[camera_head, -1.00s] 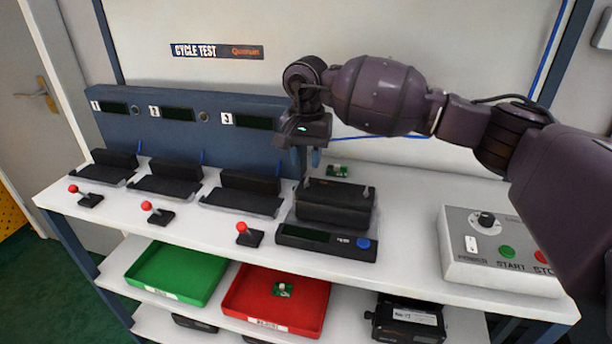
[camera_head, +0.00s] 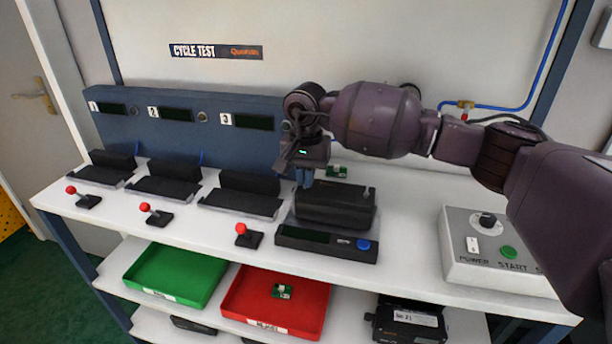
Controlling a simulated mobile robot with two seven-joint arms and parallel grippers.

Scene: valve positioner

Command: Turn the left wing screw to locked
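The black valve positioner (camera_head: 335,207) sits in a dark cradle with a blue button (camera_head: 363,245) at its front. Its right wing screw (camera_head: 368,192) stands up at the right end of the top. My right gripper (camera_head: 304,180) points down at the left end of the positioner, where the left wing screw is. Its blue fingertips are close together around that spot and hide the left wing screw, so its angle cannot be seen. My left gripper is not in view.
Three empty black cradles (camera_head: 240,194) with red-knobbed levers (camera_head: 241,229) stand to the left. A control box (camera_head: 490,265) stands at the right. Green (camera_head: 175,273) and red (camera_head: 245,300) trays are on the shelf below.

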